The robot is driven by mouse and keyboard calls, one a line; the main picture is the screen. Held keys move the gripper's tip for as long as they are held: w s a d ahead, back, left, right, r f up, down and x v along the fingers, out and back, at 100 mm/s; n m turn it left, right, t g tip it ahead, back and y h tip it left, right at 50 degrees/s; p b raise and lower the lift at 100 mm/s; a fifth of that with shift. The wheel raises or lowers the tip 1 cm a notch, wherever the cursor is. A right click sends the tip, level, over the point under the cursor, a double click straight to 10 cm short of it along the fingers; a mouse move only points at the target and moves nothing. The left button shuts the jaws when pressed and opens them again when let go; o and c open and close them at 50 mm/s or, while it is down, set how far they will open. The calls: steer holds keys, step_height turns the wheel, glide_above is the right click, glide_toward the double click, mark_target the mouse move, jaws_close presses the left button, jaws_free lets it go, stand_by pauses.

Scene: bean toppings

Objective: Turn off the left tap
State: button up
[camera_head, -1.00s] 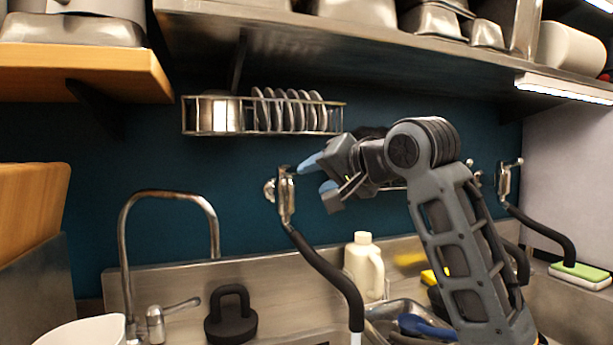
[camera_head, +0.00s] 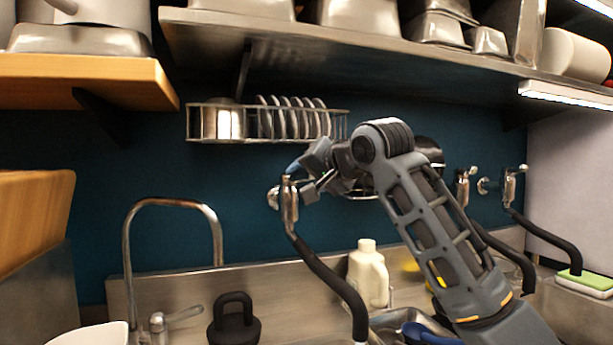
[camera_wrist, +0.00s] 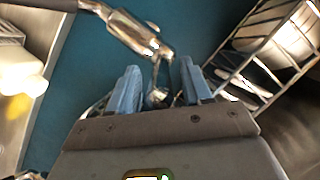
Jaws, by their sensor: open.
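The left tap (camera_head: 289,205) is a chrome wall tap with a black hose running down to the right from it. In the wrist view its chrome body (camera_wrist: 132,32) crosses the top, and a small metal part of it reaches down between my fingers. My gripper (camera_head: 303,180) is at the tap's upper right side, close to its top. In the wrist view my gripper (camera_wrist: 158,80) is open, with its blue fingertips on either side of that metal part. I cannot tell whether either finger touches it. The tap's handle is partly hidden by my fingers in the head view.
A wire rack (camera_head: 267,138) with plates and a pot hangs just above my gripper. Other hose taps (camera_head: 510,186) are on the right wall end. A curved faucet (camera_head: 172,202) stands at left. A white jug (camera_head: 368,275) stands below. A steel shelf (camera_head: 350,40) runs overhead.

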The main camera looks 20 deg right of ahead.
steer(key=shift+c, duration=0.5)
jaws_close()
